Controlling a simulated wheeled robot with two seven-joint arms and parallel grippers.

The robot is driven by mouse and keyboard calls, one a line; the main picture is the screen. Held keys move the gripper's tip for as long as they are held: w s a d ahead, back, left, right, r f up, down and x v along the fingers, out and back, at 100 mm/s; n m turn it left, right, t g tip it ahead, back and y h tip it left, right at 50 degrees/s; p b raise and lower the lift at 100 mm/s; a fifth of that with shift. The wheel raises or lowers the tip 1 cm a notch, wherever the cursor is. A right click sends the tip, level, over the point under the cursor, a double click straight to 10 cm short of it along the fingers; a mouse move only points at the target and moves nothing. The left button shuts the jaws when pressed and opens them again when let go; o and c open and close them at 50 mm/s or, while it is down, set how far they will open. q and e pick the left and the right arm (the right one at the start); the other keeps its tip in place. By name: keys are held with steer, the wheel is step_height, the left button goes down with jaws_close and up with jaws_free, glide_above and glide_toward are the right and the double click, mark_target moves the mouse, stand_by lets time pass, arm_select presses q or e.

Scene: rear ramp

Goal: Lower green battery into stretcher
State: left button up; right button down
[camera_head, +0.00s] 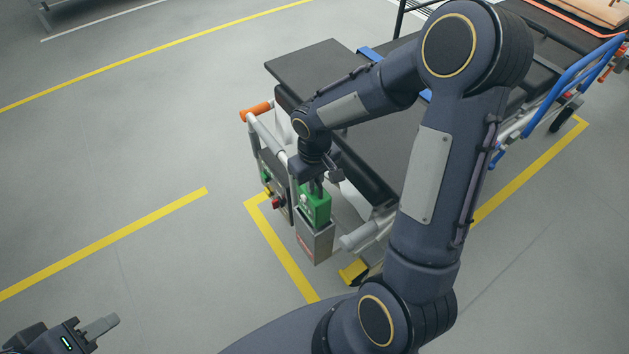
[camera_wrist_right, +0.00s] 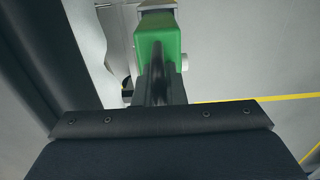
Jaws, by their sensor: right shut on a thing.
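The green battery (camera_head: 315,206) is in my right gripper (camera_head: 316,184), which is shut on its top from above. In the head view the battery's lower end is at the mouth of a grey metal holder (camera_head: 315,244) on the end of the stretcher (camera_head: 376,165). How deep it sits inside cannot be told. The right wrist view shows the battery (camera_wrist_right: 160,38) beyond the gripper fingers (camera_wrist_right: 160,88), with a metal edge past it. My left gripper (camera_head: 100,327) is low at the left, away from the stretcher; its jaw opening cannot be made out.
A grey control box with a red knob (camera_head: 278,202) is left of the holder. An orange-ended handle (camera_head: 256,111) and a grey-ended handle (camera_head: 360,236) stick out from the stretcher's end. Yellow floor lines (camera_head: 110,240) mark the grey floor, which is clear at left.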

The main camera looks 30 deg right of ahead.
steer(key=shift+f+b, duration=4.35)
steer(key=shift+f, duration=0.7)
steer(key=c, duration=1.4)
jaws_free()
step_height(320, 180, up, 7)
steer(key=shift+f+p, duration=0.1)
steer(key=shift+p, duration=1.1)
steer(key=shift+r, duration=0.55)
